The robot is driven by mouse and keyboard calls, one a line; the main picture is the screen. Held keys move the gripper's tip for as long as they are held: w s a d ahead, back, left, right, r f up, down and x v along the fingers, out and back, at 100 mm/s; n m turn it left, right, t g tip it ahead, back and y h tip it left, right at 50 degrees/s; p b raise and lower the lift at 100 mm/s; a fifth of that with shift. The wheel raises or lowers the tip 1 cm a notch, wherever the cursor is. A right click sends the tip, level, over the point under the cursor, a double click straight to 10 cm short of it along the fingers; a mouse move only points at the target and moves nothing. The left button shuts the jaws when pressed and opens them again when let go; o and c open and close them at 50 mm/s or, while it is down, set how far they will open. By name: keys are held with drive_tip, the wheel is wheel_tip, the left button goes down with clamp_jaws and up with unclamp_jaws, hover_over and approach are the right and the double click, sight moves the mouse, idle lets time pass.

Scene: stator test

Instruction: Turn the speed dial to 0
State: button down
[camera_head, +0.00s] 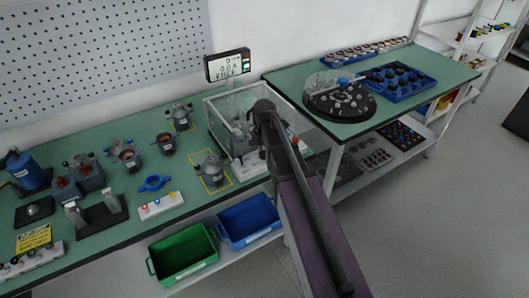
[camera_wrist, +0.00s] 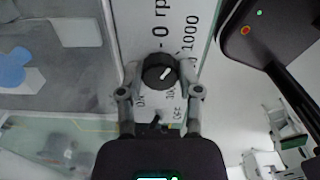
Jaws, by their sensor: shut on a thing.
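The speed dial (camera_wrist: 158,71) is a round black knob with a short white pointer mark, in the upper middle of the wrist view. Its mark slants toward the upper right of that view. It sits on a white panel (camera_wrist: 137,22) printed with "0", "rpm" and "1000". My gripper (camera_wrist: 160,73) is shut on the dial, one finger at each side. In the head view the white front of the test enclosure (camera_head: 250,163) shows beside my arm, which hides the dial and my fingertips.
The clear-walled enclosure (camera_head: 222,105) stands at the green bench's (camera_head: 110,210) right end, under a display (camera_head: 228,66). Stator parts stand left of it. Green (camera_head: 184,256) and blue (camera_head: 248,221) bins sit below. A second bench (camera_head: 440,75) holds a black turntable and blue tray.

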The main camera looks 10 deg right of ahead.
drive_tip(key=shift+n, duration=0.6)
drive_tip(key=shift+s, duration=0.1)
drive_tip(key=shift+c, duration=1.3)
unclamp_jaws()
drive_tip(key=shift+m, duration=0.3)
